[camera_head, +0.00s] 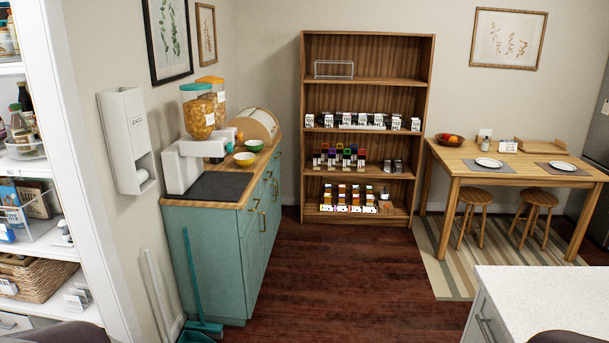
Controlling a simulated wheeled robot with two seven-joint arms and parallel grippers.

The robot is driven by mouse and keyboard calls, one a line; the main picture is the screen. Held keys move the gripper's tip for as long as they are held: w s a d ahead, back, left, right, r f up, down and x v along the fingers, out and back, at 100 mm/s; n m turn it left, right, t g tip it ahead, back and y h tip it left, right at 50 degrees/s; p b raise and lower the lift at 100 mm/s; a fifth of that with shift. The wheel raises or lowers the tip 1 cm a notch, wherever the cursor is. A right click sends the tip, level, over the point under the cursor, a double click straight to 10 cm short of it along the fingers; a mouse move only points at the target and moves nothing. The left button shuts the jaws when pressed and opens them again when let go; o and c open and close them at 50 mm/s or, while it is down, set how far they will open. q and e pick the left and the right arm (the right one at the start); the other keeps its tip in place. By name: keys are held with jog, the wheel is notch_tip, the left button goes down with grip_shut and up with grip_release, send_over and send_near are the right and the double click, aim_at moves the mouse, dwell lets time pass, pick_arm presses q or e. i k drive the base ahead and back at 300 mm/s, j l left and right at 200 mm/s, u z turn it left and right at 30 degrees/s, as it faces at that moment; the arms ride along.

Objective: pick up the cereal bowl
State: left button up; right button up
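Two small bowls sit on the wooden top of the teal cabinet, beside the cereal dispensers. A yellow bowl (245,159) is nearer to me, and a green bowl (254,145) stands just behind it. Both look upright; I cannot tell what is in them or which is the cereal bowl. A dispenser with a teal lid (198,113) and one with an orange lid (212,92) hold orange-yellow cereal. The cabinet is well ahead of me, left of centre. Neither of my grippers is in view.
The teal cabinet (215,255) stands against the left wall, with a dark mat (220,187) on top. A teal broom (195,285) leans at its front. Dark wooden floor (320,270) is open in the middle. A white counter (550,297) blocks the lower right.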

aim_at(255, 147)
jog(key=i+z, duration=0.1)
jog(key=i, duration=1.45)
jog(key=i+z, duration=0.15)
jog(key=i, duration=0.65)
jog(key=i+z, duration=0.1)
jog(key=i, duration=0.65)
jog(key=i+j+z, duration=0.1)
jog(key=i+j, duration=0.15)
jog(key=i, duration=0.55)
jog(key=i+u, duration=0.25)
jog(key=i, duration=0.35)
jog(key=i+l+u, duration=0.25)
jog(key=i, duration=0.35)
jog(key=i+l+u, duration=0.2)
jog(key=i, duration=0.4)
jog(key=j, duration=0.1)
